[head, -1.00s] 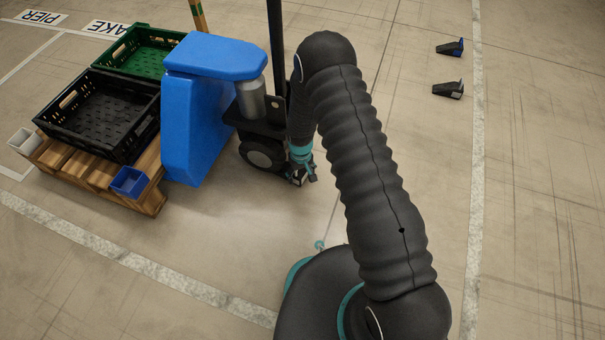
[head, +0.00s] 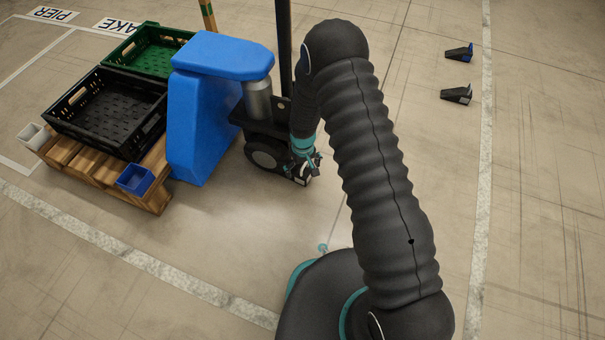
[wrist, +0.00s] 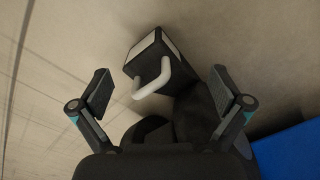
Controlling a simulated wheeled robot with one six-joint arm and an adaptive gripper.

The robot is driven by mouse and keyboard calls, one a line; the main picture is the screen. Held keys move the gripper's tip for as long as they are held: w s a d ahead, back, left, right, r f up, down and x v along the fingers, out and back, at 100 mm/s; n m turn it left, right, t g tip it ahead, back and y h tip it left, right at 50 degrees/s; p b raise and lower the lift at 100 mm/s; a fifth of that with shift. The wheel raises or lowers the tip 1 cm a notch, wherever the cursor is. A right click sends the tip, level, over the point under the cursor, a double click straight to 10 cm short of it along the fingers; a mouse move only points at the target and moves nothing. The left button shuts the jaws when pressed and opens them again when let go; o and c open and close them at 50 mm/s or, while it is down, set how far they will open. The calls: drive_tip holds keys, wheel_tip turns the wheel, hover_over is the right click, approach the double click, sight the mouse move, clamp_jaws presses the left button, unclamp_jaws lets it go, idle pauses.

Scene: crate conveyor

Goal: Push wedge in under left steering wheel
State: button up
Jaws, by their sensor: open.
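The wedge (wrist: 147,55) is a dark block with a pale top edge and a white looped handle. In the wrist view it sits on the floor against a dark round shape that appears to be the steering wheel (wrist: 150,132). How far under the wheel it reaches is hidden. My gripper (wrist: 160,90) is open, with one finger on each side of the handle and apart from it.
The blue pallet truck (head: 200,120) stands by a wooden pallet (head: 150,197) with a black crate (head: 75,125) and a green crate (head: 165,65). Floor in front is clear.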

wheel_tip(320, 180, up, 8)
drive_tip(key=shift+a+f, duration=0.1)
drive_tip(key=shift+f, duration=0.15)
